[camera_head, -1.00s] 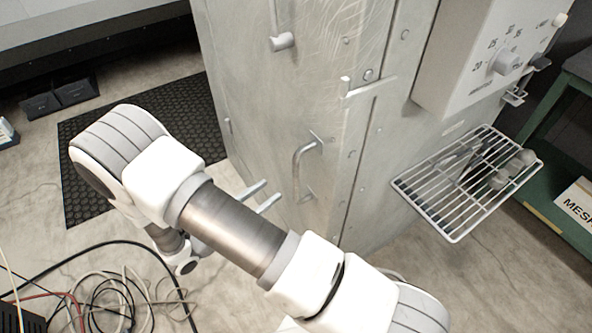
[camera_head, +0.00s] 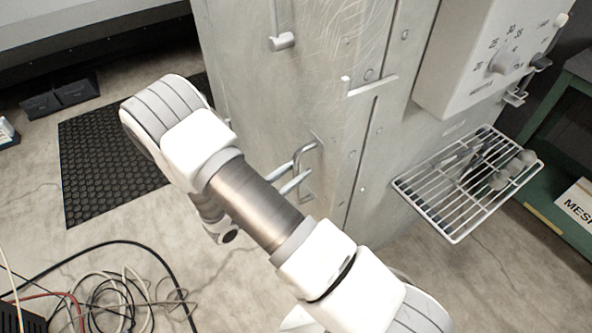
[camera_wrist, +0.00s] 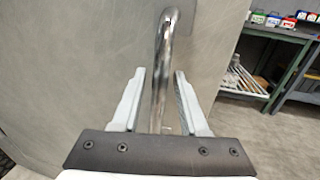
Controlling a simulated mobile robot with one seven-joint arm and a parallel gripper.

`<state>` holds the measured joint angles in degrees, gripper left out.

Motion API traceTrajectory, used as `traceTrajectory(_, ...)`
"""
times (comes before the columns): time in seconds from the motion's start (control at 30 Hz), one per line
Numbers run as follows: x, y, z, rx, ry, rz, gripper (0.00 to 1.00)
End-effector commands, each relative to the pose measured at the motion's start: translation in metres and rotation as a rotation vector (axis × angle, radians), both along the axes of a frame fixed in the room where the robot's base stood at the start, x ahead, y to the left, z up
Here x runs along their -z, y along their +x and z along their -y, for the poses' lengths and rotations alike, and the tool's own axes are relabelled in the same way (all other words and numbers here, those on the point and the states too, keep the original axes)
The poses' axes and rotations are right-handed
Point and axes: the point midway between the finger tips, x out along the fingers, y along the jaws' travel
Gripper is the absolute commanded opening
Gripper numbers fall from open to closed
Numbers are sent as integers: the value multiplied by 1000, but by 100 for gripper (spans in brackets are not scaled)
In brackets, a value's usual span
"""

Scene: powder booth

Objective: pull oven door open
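The oven door (camera_head: 262,104) is a pale grey metal panel and looks closed against its frame. Its handle (camera_head: 299,155) is a vertical bent metal bar; in the wrist view the bar (camera_wrist: 163,70) is shiny and runs between my fingers. My gripper (camera_head: 296,180) is at the lower part of the handle. In the wrist view my gripper (camera_wrist: 158,88) is open, one finger on each side of the bar, with a gap showing on both sides. The arm hides part of the door's lower left.
A wire rack (camera_head: 455,190) with small parts juts out at the right, below a control box (camera_head: 480,62) with a dial. A black mat (camera_head: 105,150) lies on the floor at left. Loose cables (camera_head: 120,290) lie at lower left.

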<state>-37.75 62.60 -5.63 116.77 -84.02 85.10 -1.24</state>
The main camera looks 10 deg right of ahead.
Motion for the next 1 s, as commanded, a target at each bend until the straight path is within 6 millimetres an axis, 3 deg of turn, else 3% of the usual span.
traceTrajectory(0.03,0,0,0,0,0,0,32)
traceTrajectory(0.2,0,0,0,0,0,0,2)
traceTrajectory(0.23,0,0,0,0,0,0,0)
traceTrajectory(1.0,0,0,0,0,0,0,0)
